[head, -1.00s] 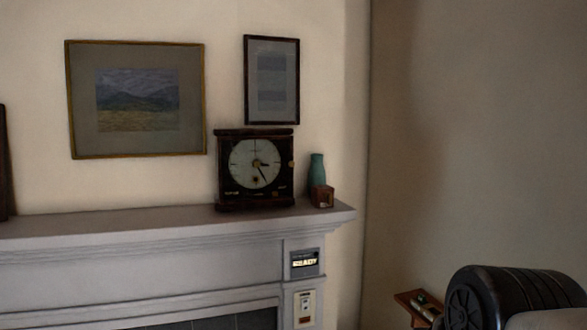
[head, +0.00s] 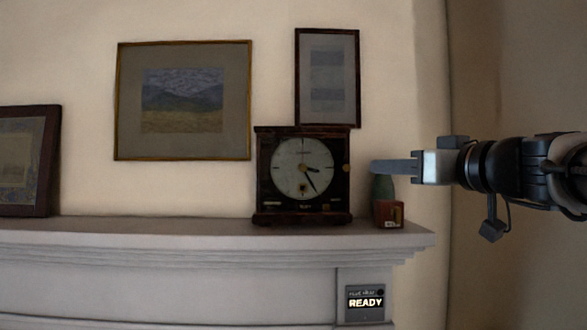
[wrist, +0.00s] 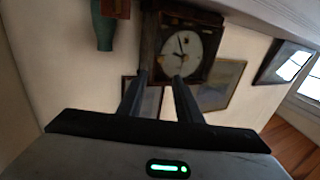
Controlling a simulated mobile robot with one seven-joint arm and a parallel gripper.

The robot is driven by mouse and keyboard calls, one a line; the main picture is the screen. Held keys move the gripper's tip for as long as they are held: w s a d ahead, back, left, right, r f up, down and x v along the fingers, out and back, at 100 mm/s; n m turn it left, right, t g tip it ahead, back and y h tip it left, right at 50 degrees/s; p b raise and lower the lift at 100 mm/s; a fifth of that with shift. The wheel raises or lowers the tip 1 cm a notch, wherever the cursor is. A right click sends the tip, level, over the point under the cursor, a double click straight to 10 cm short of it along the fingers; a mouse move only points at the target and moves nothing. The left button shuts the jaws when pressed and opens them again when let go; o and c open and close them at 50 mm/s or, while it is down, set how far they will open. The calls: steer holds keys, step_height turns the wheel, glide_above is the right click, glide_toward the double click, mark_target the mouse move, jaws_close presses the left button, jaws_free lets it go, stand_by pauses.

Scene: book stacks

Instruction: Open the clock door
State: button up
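The dark wooden clock (head: 262,190) stands upright on the mantel, its front door (head: 303,170) with the pale round dial closed. A small brass knob (head: 347,168) sits on the right side of the door. My gripper (head: 376,167) is to the right of the clock at about knob height, pointing left, in front of the teal vase (head: 383,187) and hiding its top. In the wrist view the picture is turned over; the clock (wrist: 148,45) is beyond my two fingers (wrist: 158,80), which are apart with nothing between them.
The grey mantel (head: 150,235) carries a small reddish box (head: 389,213) right of the clock and a framed picture (head: 50,160) at far left. Two frames hang behind, a landscape (head: 183,100) and a narrow one (head: 328,75). A panel below reads READY (head: 366,302).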

mark_target(348, 167)
steer(key=p+x, duration=0.2)
steer(key=x, duration=1)
steer(key=shift+a, duration=0.15)
jaws_close()
